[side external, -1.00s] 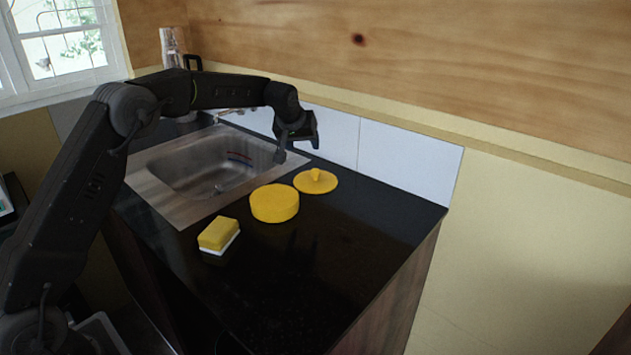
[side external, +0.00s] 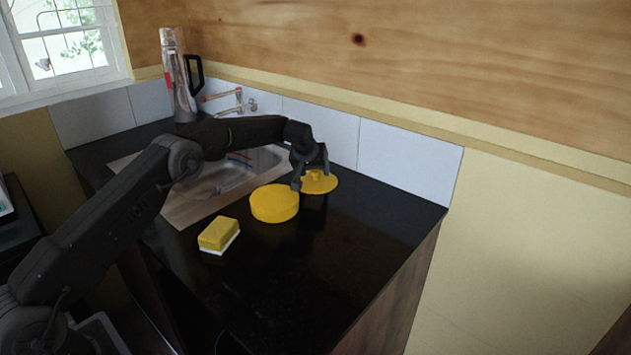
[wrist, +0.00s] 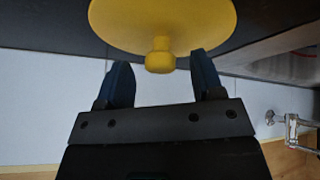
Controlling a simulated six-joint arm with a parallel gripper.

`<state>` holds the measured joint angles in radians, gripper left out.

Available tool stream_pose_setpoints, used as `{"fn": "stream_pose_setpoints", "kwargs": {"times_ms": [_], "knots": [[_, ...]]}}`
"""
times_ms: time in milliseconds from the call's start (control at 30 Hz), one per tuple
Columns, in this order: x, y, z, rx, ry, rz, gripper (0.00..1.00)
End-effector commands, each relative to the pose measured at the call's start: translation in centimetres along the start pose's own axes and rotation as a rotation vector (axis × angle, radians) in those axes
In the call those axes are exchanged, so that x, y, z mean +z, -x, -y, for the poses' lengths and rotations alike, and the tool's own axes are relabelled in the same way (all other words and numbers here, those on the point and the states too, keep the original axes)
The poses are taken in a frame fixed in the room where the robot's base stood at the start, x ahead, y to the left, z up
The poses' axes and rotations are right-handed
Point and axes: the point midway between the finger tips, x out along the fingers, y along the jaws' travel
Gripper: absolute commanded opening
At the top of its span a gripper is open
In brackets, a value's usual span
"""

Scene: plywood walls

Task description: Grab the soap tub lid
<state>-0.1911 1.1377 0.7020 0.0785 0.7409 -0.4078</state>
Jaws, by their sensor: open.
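The soap tub lid (side external: 326,184) is a flat yellow disc with a small knob on top. It lies on the black counter at the back, near the tiled wall. In the wrist view the lid (wrist: 160,18) is at the top, with its knob (wrist: 160,55) just beyond the fingertips and roughly centred between them. My gripper (side external: 313,181) is at the lid, its fingers apart and partly in front of it. The two dark blue fingers of my gripper (wrist: 160,68) are open and empty. The round yellow soap tub (side external: 274,204) stands just left of the lid.
A yellow and white sponge (side external: 219,235) lies at the front left. The metal sink (side external: 185,207) is at the left with a tap (side external: 238,100) behind it. A tall flask (side external: 177,75) stands at the back left. The front right counter is clear.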

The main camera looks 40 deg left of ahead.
Motion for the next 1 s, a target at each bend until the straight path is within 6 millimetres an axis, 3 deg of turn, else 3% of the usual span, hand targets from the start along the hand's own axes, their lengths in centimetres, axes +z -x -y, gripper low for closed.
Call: {"fn": "stream_pose_setpoints", "kwargs": {"times_ms": [367, 900, 1000], "knots": [[0.00, -0.85, 0.04, 0.001, 0.000, 0.000, 0.61], [0.02, -0.84, 0.03, 0.001, 0.000, 0.000, 0.10], [0.01, -0.83, 0.03, 0.001, 0.000, 0.000, 0.10]]}}
